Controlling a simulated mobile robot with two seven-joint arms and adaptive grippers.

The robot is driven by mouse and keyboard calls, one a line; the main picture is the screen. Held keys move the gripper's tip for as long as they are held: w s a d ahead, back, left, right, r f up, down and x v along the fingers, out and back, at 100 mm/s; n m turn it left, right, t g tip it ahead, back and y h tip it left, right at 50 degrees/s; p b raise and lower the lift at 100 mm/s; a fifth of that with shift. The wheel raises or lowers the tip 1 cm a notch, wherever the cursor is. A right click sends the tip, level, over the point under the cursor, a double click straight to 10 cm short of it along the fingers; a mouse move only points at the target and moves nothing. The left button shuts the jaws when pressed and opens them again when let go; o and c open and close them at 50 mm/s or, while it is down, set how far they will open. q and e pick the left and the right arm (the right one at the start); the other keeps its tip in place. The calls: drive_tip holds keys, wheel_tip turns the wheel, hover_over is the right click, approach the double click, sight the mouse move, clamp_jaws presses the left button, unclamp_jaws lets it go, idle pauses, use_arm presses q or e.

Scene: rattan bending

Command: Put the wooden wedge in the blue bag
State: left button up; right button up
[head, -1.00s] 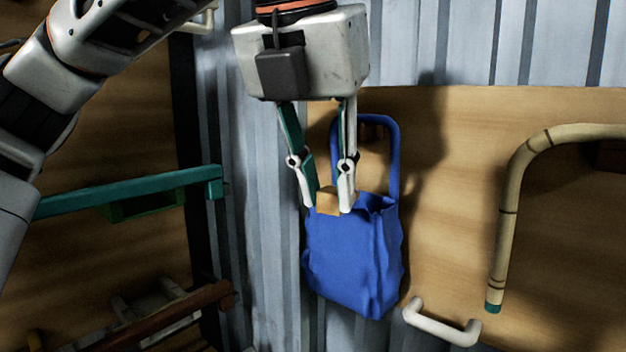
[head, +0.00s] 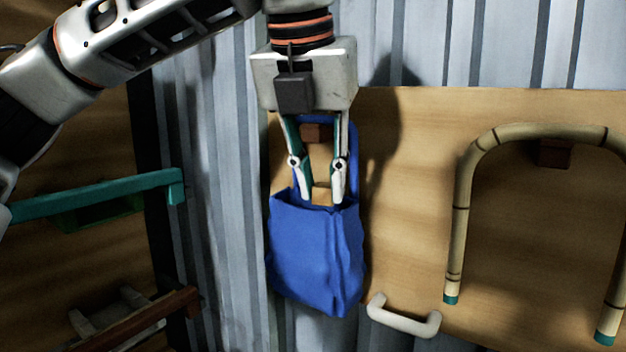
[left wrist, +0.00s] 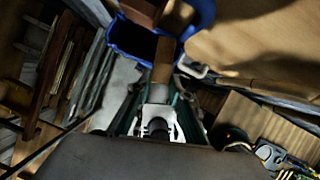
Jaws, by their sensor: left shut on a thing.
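The blue bag (head: 315,255) hangs by its handle loop from a wooden peg (head: 313,133) on the board. Its mouth faces up. My left gripper (head: 320,197) points down over the bag's mouth, shut on the wooden wedge (head: 321,195). Only a small part of the wedge shows between the fingertips, at the level of the bag's rim; the rim may hide its lower end. In the left wrist view, the tan wedge (left wrist: 163,62) sticks out from the fingers beside the blue bag's opening (left wrist: 130,42). My right gripper is out of view.
A bent rattan pole (head: 461,215) stands out on the board (head: 410,180) to the right. A teal bar (head: 110,193) juts in from the left. Grey corrugated wall (head: 215,150) lies left of the bag.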

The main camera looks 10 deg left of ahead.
use_arm(q)
drive_tip(key=shift+w+d, duration=0.1)
drive_tip(key=shift+w, duration=0.15)
drive_tip(key=o, duration=1)
drive_tip(key=v, duration=1.2)
